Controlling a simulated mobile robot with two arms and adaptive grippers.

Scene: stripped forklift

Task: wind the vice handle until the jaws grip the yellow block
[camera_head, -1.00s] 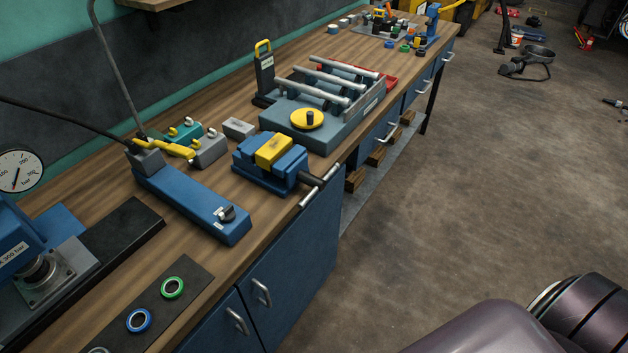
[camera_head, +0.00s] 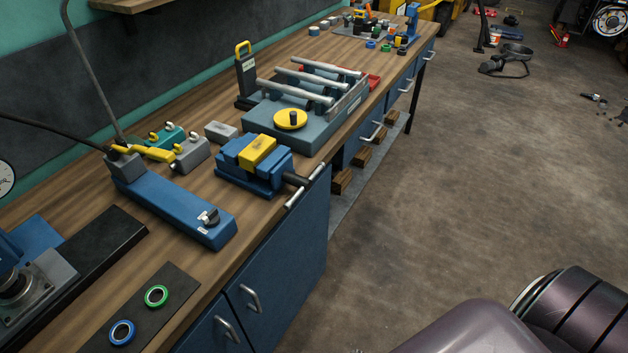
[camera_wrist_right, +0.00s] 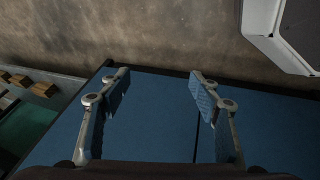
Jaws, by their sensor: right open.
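The blue vice (camera_head: 250,172) sits at the front edge of the wooden bench in the head view. The yellow block (camera_head: 257,151) stands between its jaws; I cannot tell whether both jaws touch it. The silver bar of the vice handle (camera_head: 305,186) sticks out past the bench's front edge, on a dark screw. My right gripper (camera_wrist_right: 160,85) shows in the right wrist view, open and empty, with blue cabinet fronts and the floor beyond its fingers. The vice is not visible in that view. The left gripper is not in view.
The bench (camera_head: 203,196) carries a long blue tool (camera_head: 172,200) left of the vice and a grey fixture with a yellow disc (camera_head: 290,119) behind it. Cabinet handles (camera_head: 250,297) protrude below. The floor (camera_head: 450,190) right of the bench is clear nearby.

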